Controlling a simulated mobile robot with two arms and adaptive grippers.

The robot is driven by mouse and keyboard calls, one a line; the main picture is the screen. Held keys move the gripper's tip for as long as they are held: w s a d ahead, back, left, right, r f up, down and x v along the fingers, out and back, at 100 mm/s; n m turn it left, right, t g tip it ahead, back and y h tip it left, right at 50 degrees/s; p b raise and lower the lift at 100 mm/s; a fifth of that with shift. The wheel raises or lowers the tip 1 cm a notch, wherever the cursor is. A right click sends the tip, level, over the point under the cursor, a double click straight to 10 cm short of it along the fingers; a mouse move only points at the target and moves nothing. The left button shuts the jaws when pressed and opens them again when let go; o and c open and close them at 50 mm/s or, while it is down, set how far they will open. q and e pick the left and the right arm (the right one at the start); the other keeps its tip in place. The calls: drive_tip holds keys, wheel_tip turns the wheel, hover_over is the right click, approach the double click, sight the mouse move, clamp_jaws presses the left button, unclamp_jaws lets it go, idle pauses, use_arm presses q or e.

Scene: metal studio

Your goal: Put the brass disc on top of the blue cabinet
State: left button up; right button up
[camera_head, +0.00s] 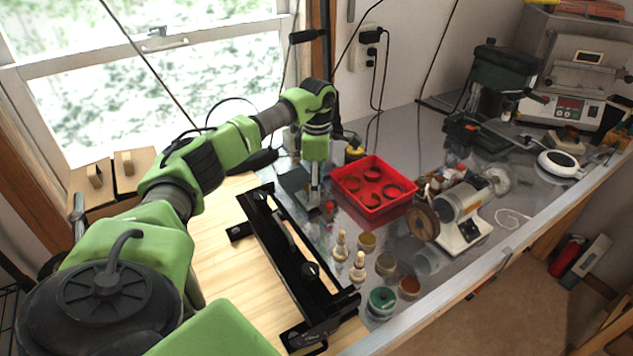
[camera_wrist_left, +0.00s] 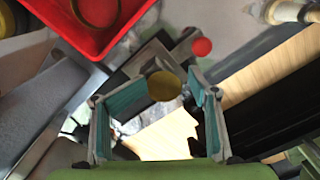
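My left gripper (camera_head: 314,203) points down beside the left edge of the red tray, above a dark block (camera_head: 296,186). In the left wrist view its two teal-padded fingers (camera_wrist_left: 172,78) stand apart. A round brass disc (camera_wrist_left: 164,86) shows between the fingertips, close to the left one; a small gap shows on its right, and I cannot tell if either finger touches it. The disc cannot be made out in the head view. I cannot pick out a clearly blue cabinet in either view. My right gripper is not in view.
A red tray (camera_head: 362,208) with several dark rings is right of the gripper. A black rail frame (camera_head: 285,250) lies left of it. Small jars (camera_head: 381,302) and wooden pegs (camera_head: 357,268) stand in front. A bench grinder (camera_head: 462,212) is further right.

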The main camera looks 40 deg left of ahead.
use_arm(q)
drive_tip(key=shift+s+f, duration=0.1)
drive_tip(key=shift+f, duration=0.1)
drive_tip(key=shift+s+d+r, duration=0.15)
drive_tip(key=shift+r, duration=0.2)
